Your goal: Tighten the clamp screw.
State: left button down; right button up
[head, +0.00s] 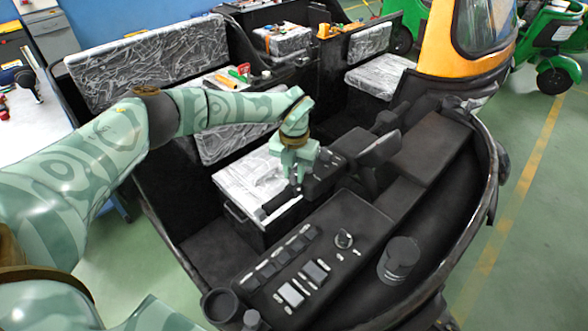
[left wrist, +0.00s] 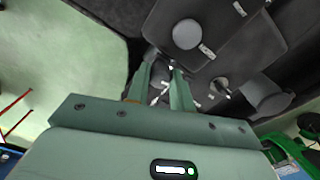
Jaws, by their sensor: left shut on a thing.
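My left gripper (head: 297,180) points down over the dark steering column in the rickshaw's front. In the left wrist view, its two fingers (left wrist: 163,72) are close together, shut on a small light metal piece (left wrist: 163,90), which looks like the clamp screw. The fingers and their shadow hide most of it, and how far it is turned cannot be told. The dark handlebar assembly (head: 325,178) lies right beside the fingertips in the head view. My right gripper is not in view.
The dashboard (head: 330,225) with switches and a black round cup (head: 398,259) lies in front of the gripper. A plastic-wrapped seat (head: 255,180) is behind it. Tools, including a green-handled one (head: 238,76), lie on a ledge farther back. The curved front shell (head: 490,170) bounds the right.

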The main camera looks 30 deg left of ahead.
aim_at(294, 172)
pick_arm(q)
jog(key=shift+r+m, duration=0.1)
jog(key=shift+m, duration=0.5)
jog(key=c, duration=1.5)
grip_release()
notch_tip(294, 172, up, 16)
jog(key=b, duration=0.1)
jog(key=shift+r, duration=0.15)
